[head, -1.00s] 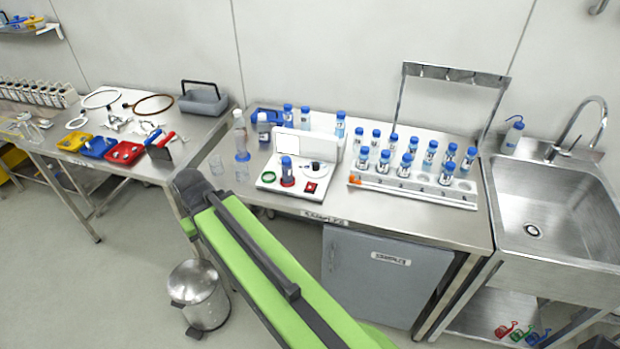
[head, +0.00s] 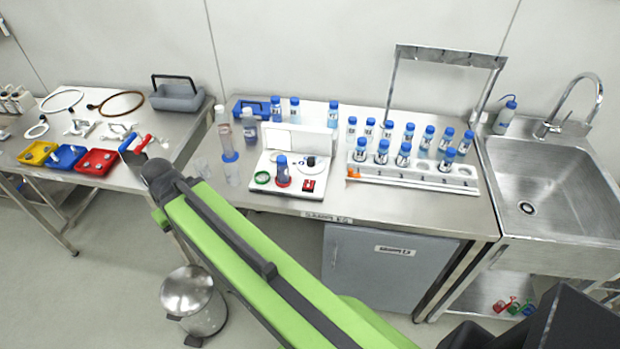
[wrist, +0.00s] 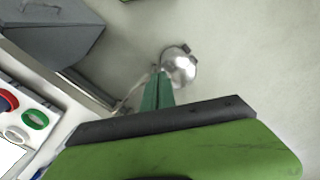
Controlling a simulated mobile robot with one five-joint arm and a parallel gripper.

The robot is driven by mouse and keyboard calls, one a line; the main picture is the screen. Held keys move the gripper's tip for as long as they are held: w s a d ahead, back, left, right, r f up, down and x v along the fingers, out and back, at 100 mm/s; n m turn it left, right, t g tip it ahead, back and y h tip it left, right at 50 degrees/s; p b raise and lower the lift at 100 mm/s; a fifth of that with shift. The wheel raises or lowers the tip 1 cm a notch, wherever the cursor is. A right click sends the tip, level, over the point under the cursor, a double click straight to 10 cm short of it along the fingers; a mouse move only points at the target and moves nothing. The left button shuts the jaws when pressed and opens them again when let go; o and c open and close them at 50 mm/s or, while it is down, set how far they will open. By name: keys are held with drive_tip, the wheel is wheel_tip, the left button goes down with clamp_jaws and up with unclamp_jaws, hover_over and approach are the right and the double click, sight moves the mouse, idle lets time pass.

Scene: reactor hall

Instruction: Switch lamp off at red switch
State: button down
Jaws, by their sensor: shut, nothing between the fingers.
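A small red switch (head: 308,186) with a dark middle sits at the front right of a white board (head: 260,203) on the steel bench. The board also bears a green ring, a blue-capped vial on a red base, a white dial-like disc and an upright white panel (head: 282,137). I cannot tell which part is the lamp or whether it is lit. My gripper (wrist: 160,76) shows in the wrist view as shut dark green fingers with nothing held. It is apart from the board, which shows at that view's left edge. In the head view the gripper is hidden.
Blue-capped vials stand in a white rack (head: 425,180) right of the board. Clear beakers and bottles stand to its left. A sink (head: 540,190) is at the right. A metal bin (head: 190,295) stands on the floor, left of a grey cabinet (head: 385,275). The bench's front strip is mostly clear.

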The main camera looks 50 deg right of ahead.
drive_tip(key=s+d+r+n+y+p, duration=0.1)
drive_tip(key=d+r+n+p, duration=0.15)
drive_tip(key=d, duration=0.85)
drive_tip(key=d+r+n+y+p, duration=0.1)
drive_tip(key=d+r+p, duration=0.3)
drive_tip(key=d, duration=0.7)
drive_tip(key=s+d+r+n+t+p, duration=0.1)
drive_tip(key=s+d, duration=0.4)
drive_tip(key=d, duration=0.5)
drive_tip(key=s+d+r+n+t+p, duration=0.1)
drive_tip(key=s+d+r+n+p, duration=0.1)
drive_tip(key=s+d, duration=0.4)
drive_tip(key=d+r+p, duration=0.1)
drive_tip(key=d+r, duration=0.1)
drive_tip(key=d, duration=0.2)
drive_tip(key=shift+s+r, duration=0.15)
drive_tip(key=shift+r, duration=0.2)
drive_tip(key=shift+f, duration=0.1)
